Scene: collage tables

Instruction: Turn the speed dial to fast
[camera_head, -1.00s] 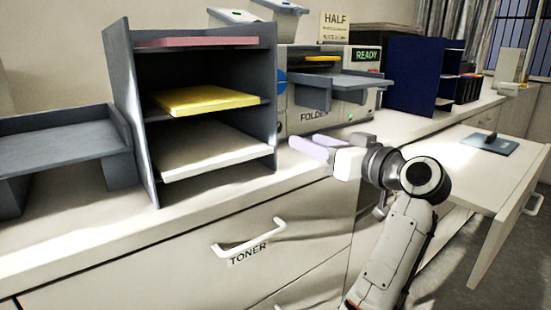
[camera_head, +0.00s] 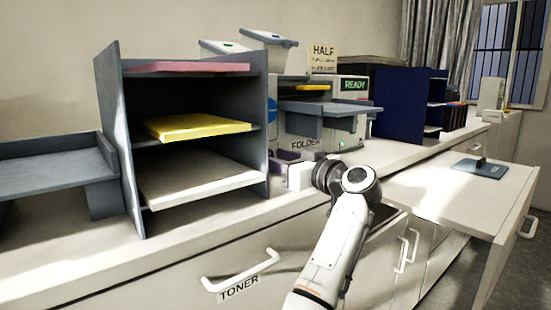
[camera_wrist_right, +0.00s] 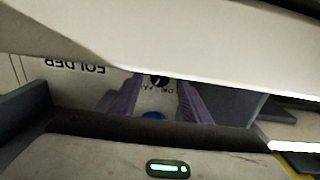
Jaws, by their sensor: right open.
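The folder machine (camera_head: 355,128) stands on the counter with a lit READY display (camera_head: 355,85). In the right wrist view its FOLDER lettering (camera_wrist_right: 78,66) is upside down. A small dark dial (camera_wrist_right: 159,80) with tiny lettering beside it shows there between my purple fingers; its setting is too small to read. My right gripper (camera_wrist_right: 156,92) is open around the dial's position in that view; contact cannot be told. In the head view my right gripper (camera_head: 285,160) is at the folder's lower front left, and the dial does not show. My left gripper is out of view.
A grey paper sorter (camera_head: 128,180) with pink, yellow and white stacks stands close left of my right gripper. A grey tray (camera_head: 330,107) juts from the folder above it. A blue part (camera_wrist_right: 153,115) shows between my fingers.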

